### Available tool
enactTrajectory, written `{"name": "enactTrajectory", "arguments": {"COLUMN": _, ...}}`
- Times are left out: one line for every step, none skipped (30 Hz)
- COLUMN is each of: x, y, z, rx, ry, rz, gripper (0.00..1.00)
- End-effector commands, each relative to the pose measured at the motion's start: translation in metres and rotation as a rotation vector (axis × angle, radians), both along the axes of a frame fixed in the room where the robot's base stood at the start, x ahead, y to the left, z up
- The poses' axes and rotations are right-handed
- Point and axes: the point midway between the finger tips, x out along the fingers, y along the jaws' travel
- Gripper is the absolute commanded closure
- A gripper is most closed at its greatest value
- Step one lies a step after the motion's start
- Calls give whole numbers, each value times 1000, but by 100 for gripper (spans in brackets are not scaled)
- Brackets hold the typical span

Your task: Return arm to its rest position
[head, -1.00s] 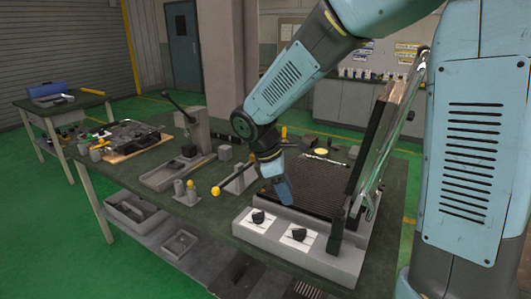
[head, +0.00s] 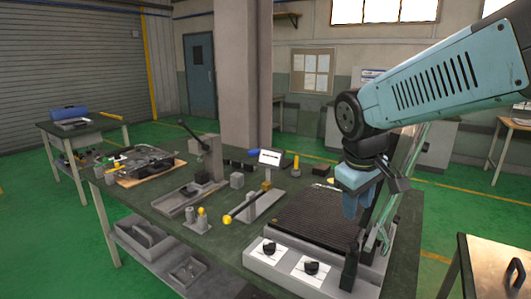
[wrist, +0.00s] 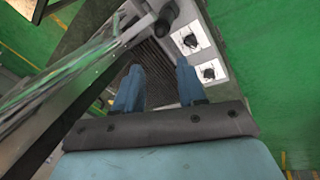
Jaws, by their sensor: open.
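My gripper (head: 357,203) hangs from my arm above the right part of the heating element (head: 311,222), a dark ribbed plate in a grey housing. The heating element also shows beyond the fingers in the wrist view (wrist: 156,62). My gripper's two blue fingers (wrist: 157,84) are apart with nothing between them. The raised lid (head: 402,185) of the heating element stands tilted up at its right side, close to my gripper. Two black knobs sit on the front panel, a left knob (head: 269,248) and a right knob (head: 311,267).
The workbench (head: 222,243) carries a lever press (head: 207,155), a yellow-tipped lever device (head: 235,211) and a small white display (head: 270,157). A pillar (head: 243,75) stands behind. A second table (head: 465,275) is at the lower right.

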Motion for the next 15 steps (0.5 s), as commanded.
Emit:
{"name": "enactTrajectory", "arguments": {"x": -6, "y": -5, "z": 5, "rx": 24, "ry": -28, "rz": -41, "gripper": 60}}
{"name": "enactTrajectory", "arguments": {"x": -9, "y": -8, "z": 7, "rx": 37, "ry": -41, "rz": -65, "gripper": 60}}
{"name": "enactTrajectory", "arguments": {"x": -14, "y": -11, "z": 9, "rx": 55, "ry": -59, "rz": -97, "gripper": 60}}
{"name": "enactTrajectory", "arguments": {"x": -17, "y": -13, "z": 11, "rx": 69, "ry": -74, "rz": -119, "gripper": 60}}
{"name": "enactTrajectory", "arguments": {"x": -21, "y": -16, "z": 13, "rx": 84, "ry": -87, "rz": -144, "gripper": 60}}
{"name": "enactTrajectory", "arguments": {"x": -25, "y": -19, "z": 16, "rx": 104, "ry": -106, "rz": -173, "gripper": 60}}
{"name": "enactTrajectory", "arguments": {"x": -28, "y": -21, "z": 18, "rx": 119, "ry": -120, "rz": -196, "gripper": 60}}
{"name": "enactTrajectory", "arguments": {"x": -32, "y": -23, "z": 19, "rx": 133, "ry": -134, "rz": -219, "gripper": 60}}
{"name": "enactTrajectory", "arguments": {"x": -36, "y": -26, "z": 21, "rx": 155, "ry": -153, "rz": -250, "gripper": 60}}
{"name": "enactTrajectory", "arguments": {"x": -39, "y": -28, "z": 23, "rx": 171, "ry": -166, "rz": -273, "gripper": 60}}
{"name": "enactTrajectory", "arguments": {"x": -43, "y": -30, "z": 25, "rx": 186, "ry": -180, "rz": -294, "gripper": 60}}
{"name": "enactTrajectory", "arguments": {"x": -47, "y": -32, "z": 26, "rx": 207, "ry": -196, "rz": -323, "gripper": 60}}
{"name": "enactTrajectory", "arguments": {"x": -50, "y": -34, "z": 28, "rx": 222, "ry": -209, "rz": -343, "gripper": 60}}
{"name": "enactTrajectory", "arguments": {"x": -53, "y": -36, "z": 28, "rx": 236, "ry": -219, "rz": -361, "gripper": 60}}
{"name": "enactTrajectory", "arguments": {"x": -56, "y": -38, "z": 30, "rx": 254, "ry": -234, "rz": -385, "gripper": 60}}
